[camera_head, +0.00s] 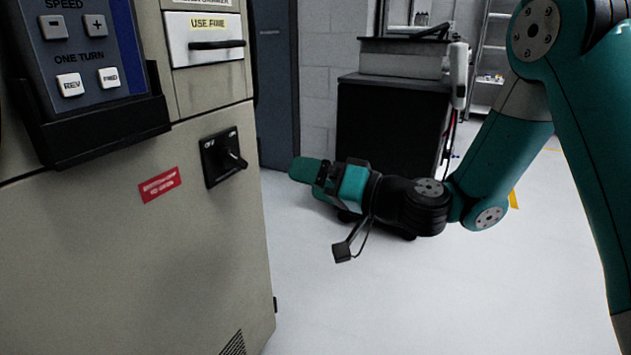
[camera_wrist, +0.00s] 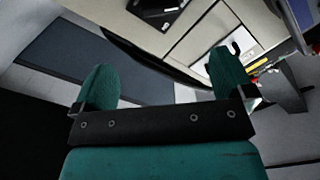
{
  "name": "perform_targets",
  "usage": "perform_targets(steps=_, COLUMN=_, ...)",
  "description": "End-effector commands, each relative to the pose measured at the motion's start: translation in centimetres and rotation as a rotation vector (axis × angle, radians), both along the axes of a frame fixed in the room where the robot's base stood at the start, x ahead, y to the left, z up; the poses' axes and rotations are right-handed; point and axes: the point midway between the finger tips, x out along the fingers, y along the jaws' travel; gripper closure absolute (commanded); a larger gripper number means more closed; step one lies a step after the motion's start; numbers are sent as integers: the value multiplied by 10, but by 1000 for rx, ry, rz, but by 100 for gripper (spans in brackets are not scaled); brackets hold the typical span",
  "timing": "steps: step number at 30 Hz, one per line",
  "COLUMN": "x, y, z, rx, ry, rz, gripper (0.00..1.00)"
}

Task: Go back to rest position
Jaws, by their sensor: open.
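My gripper (camera_head: 306,171) is at the end of my teal and black arm, in the middle of the head view. It points left toward the beige machine cabinet (camera_head: 150,240) and is apart from it, in front of the rotary switch (camera_head: 226,158). In the wrist view, my gripper (camera_wrist: 160,85) shows two teal fingers spread wide with nothing between them. The cabinet's front shows tilted beyond the fingers in the wrist view, with a black switch plate (camera_wrist: 158,12) at the top.
A control panel (camera_head: 85,45) with speed and one-turn buttons is at the upper left, above a black ledge. A drawer (camera_head: 207,45) with a black handle is beside it. A dark cabinet (camera_head: 385,125) stands behind my arm. The grey floor (camera_head: 400,300) in front is clear.

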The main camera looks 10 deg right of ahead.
Motion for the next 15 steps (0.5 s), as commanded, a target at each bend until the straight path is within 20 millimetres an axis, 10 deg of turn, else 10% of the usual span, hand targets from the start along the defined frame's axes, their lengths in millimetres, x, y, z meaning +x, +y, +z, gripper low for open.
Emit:
perform_targets(steps=5, x=-16, y=14, z=7, rx=-46, ry=-6, rz=77, gripper=0)
perform_targets(steps=11, x=-102, y=50, z=13, rx=-342, ry=48, rz=394, gripper=0)
perform_targets(steps=15, x=-164, y=39, z=1, rx=-622, ry=175, rz=531, gripper=0)
